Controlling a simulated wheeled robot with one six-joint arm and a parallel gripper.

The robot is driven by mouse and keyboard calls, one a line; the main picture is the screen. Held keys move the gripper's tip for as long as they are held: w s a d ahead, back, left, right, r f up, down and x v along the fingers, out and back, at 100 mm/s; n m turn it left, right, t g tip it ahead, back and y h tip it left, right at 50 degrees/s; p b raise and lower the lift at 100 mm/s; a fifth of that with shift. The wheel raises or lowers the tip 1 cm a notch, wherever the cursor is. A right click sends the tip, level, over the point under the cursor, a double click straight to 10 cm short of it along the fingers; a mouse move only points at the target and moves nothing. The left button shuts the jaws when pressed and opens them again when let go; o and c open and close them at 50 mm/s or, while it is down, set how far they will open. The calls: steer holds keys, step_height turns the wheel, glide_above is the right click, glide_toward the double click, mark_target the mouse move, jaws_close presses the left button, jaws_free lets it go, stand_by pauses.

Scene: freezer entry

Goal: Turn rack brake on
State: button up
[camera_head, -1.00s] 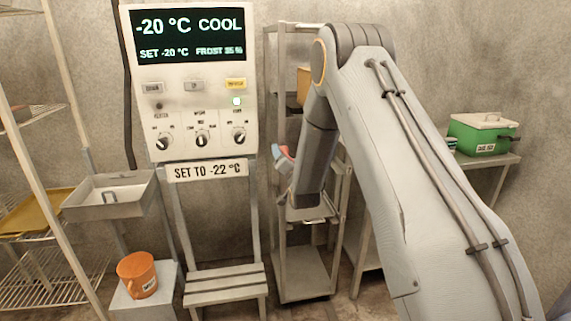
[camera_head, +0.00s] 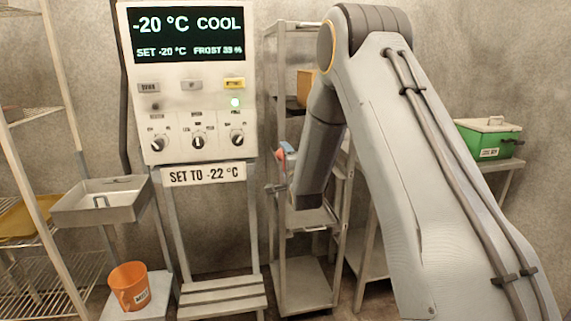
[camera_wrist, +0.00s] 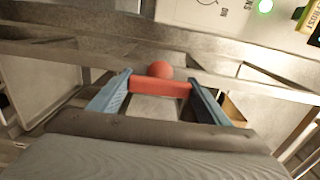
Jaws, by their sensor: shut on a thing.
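The rack (camera_head: 306,270) is a tall metal frame with shelves, standing right of the control panel in the head view. A red brake handle (camera_wrist: 160,88) with a round red knob shows in the wrist view. It lies crosswise between the two blue fingers of my gripper (camera_wrist: 158,92), which is shut on it. In the head view my gripper (camera_head: 284,165) is at the rack's left front post, partly hidden by my arm. Only a small red bit of the handle (camera_head: 281,154) shows there. I cannot tell the brake's on and off positions.
The control panel (camera_head: 190,100) reads -20 °C COOL, above a sign saying SET TO -22 °C. A grey tray (camera_head: 100,216) and an orange mug (camera_head: 129,272) stand at left. A slatted step (camera_head: 222,296) is below the panel. A green box (camera_head: 489,140) is at right.

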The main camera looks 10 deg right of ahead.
steer(key=shift+m, duration=0.3)
steer(key=o, duration=1.1)
steer(key=shift+c, duration=0.2)
steer(key=s+b, duration=0.1)
steer(key=s, duration=0.7)
steer(key=shift+b, duration=0.4)
steer(key=shift+d, duration=0.1)
steer(key=s+f+n+g, duration=0.4)
steer(key=s+n+g, duration=0.1)
steer(key=s, duration=0.3)
steer(key=s+f+n+g, duration=0.4)
steer(key=s+f+n, duration=0.1)
steer(key=s, duration=0.2)
steer(key=s+f+n+g, duration=0.1)
steer(key=s+n+g, duration=0.7)
steer(key=s, duration=1.7)
steer(key=shift+f+g, duration=0.3)
steer(key=shift+f, duration=0.05)
